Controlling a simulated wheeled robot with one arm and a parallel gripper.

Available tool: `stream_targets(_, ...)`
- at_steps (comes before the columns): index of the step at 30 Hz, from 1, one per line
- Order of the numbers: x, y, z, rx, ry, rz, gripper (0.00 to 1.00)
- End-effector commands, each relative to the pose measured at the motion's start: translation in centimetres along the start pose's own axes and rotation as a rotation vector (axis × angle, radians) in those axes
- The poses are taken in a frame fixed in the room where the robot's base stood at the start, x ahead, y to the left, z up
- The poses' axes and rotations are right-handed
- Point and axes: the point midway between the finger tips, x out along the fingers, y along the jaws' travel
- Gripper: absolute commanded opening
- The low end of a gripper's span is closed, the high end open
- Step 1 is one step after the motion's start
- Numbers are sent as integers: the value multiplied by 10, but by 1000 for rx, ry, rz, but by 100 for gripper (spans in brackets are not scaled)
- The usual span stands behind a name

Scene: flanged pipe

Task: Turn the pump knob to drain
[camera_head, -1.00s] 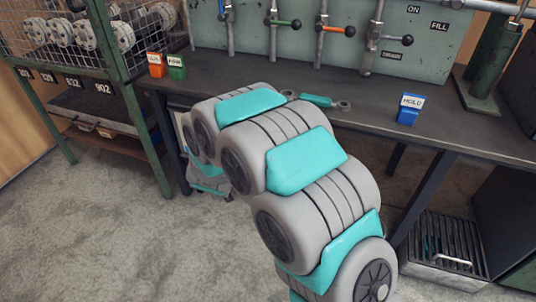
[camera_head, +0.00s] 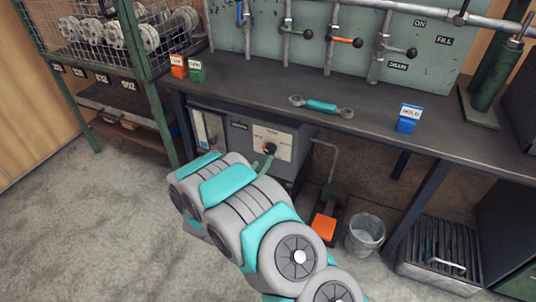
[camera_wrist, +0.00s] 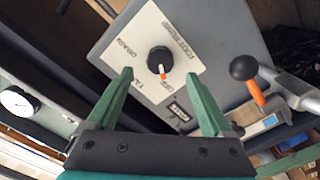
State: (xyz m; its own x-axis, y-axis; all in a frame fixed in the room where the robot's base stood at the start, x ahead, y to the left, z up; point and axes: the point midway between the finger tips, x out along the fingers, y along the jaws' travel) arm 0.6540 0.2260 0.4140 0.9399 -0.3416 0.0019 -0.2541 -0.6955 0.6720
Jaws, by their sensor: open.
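The pump knob (camera_head: 269,148) is a black dial on a white plate on the grey box under the bench. In the wrist view the knob (camera_wrist: 158,58) shows an orange pointer, aimed toward a label that looks like OFF. A DRAIN label (camera_wrist: 127,42) stands on the same plate at the knob's upper left in that view. My gripper (camera_wrist: 160,82) has two green fingers spread apart with nothing between them. The fingers appear on either side of the knob in the wrist view, still apart from it. In the head view one green finger (camera_head: 265,164) shows just below the knob.
The workbench (camera_head: 250,85) overhangs the box. A wrench (camera_head: 320,105) and a blue HOLD block (camera_head: 408,118) lie on it. An orange pedal (camera_head: 323,227) and a bucket (camera_head: 365,234) stand at the right below. A shelf rack (camera_head: 100,85) is at the left.

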Motion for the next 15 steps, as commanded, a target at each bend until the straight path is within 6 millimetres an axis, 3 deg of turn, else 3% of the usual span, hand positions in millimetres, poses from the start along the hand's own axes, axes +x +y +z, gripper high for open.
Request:
stream_targets(6,34,2,0,4,0,4,85)
stream_targets(15,54,0,0,3,-1,-1,85)
